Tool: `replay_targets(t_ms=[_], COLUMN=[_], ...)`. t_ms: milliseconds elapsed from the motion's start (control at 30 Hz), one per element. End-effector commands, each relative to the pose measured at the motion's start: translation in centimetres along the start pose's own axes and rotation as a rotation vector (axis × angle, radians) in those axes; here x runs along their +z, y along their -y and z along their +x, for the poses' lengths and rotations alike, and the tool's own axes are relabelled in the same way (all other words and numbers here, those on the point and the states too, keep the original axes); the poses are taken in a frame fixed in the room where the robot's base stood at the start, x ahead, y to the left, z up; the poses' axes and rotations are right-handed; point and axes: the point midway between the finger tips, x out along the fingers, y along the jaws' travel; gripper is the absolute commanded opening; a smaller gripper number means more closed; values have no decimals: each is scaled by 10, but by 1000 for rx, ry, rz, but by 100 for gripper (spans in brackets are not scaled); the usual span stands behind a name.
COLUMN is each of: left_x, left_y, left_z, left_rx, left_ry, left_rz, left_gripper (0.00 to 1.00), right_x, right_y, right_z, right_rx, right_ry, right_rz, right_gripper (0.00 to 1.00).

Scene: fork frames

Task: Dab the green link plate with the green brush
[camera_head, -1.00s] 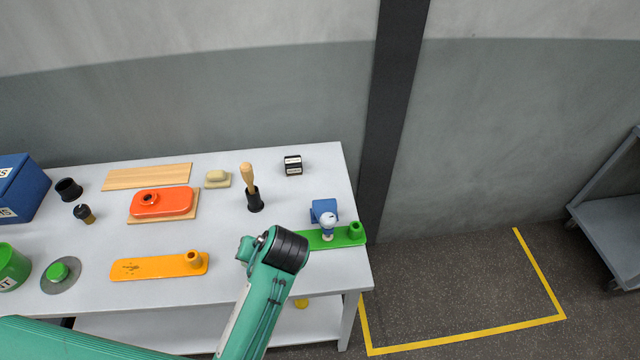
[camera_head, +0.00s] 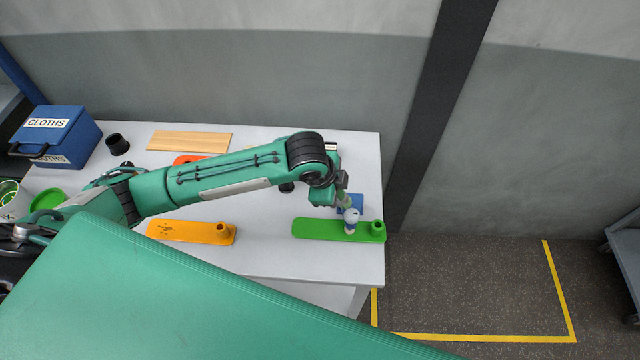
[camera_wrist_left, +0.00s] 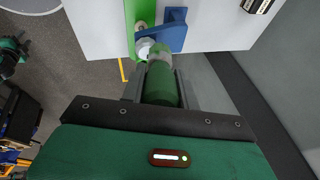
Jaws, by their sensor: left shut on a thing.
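The green link plate (camera_head: 312,229) lies flat at the right end of the table, with a round boss at its right end; part of it shows in the left wrist view (camera_wrist_left: 131,14). My left gripper (camera_head: 343,190) is above and behind its right half, pointing down. In the left wrist view its fingers are shut on the green brush (camera_wrist_left: 161,86), a dark green cylinder with a paler end. I cannot tell whether the brush touches the plate. My right gripper is not in view.
A blue block (camera_head: 357,201) stands just behind the plate, very close to the brush. A yellow-orange plate (camera_head: 185,231) lies to the left. A wooden board (camera_head: 188,141), a black cup (camera_head: 117,144) and a blue cloths box (camera_head: 62,136) are farther back. My arm hides the table's middle.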

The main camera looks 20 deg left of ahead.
Motion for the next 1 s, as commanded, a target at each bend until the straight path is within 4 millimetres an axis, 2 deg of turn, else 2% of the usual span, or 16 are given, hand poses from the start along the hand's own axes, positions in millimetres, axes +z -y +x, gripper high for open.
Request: replay_targets(t_ms=[33, 133, 367, 567, 833, 1000], left_x=[9, 20, 31, 35, 42, 44], left_y=[1, -3, -8, -12, -19, -21], left_z=[-8, -14, -18, -5, 21, 28], left_rx=[12, 39, 63, 64, 64, 64], left_ry=[1, -9, -19, -20, -19, -19], left_rz=[22, 56, 82, 82, 82, 81], left_gripper=[8, 8, 8, 8, 8, 8], right_x=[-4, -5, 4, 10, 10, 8], right_y=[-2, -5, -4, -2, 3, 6], right_z=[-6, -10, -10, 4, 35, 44], right_rx=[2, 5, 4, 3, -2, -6], right_ry=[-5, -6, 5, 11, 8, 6], right_rz=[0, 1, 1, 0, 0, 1], right_gripper=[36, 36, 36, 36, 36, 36])
